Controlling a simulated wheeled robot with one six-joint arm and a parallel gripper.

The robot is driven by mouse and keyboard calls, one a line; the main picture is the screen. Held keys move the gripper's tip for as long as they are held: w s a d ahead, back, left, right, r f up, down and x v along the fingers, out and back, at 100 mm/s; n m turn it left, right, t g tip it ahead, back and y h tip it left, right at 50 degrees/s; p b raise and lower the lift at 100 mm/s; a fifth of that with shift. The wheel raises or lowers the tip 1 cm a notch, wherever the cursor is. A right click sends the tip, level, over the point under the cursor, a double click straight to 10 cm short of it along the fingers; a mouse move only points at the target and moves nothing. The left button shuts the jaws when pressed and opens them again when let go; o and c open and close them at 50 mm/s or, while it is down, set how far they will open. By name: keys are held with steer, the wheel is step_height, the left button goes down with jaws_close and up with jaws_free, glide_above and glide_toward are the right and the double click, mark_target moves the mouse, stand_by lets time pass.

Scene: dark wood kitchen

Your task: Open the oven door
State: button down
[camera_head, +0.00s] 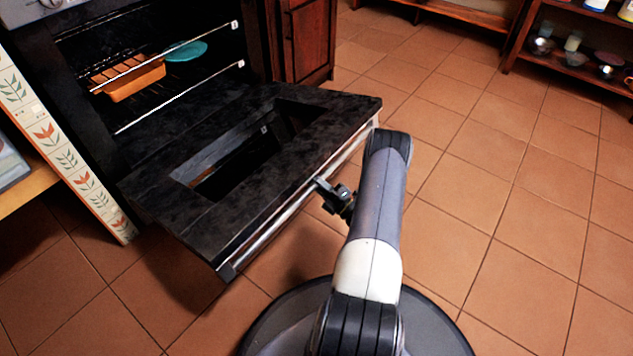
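The oven door (225,165) is swung down and stands wide open, its inner side facing up with a rectangular window in it. Its metal handle (268,232) runs along the outer front edge. The oven cavity (150,60) is exposed, with wire racks inside. My gripper (322,192) is at the handle, near the middle of the door's front edge. It is small and partly hidden by my arm, so I cannot tell whether its fingers are closed on the handle.
An orange baking dish (130,82) and a teal plate (186,51) rest inside the oven. A wooden cabinet (306,40) stands right of the oven, a tiled counter side (62,150) to its left. Open shelves (575,55) stand at the far right. The tiled floor (500,190) at right is clear.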

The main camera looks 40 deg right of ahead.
steer(key=c, duration=1.3)
jaws_free()
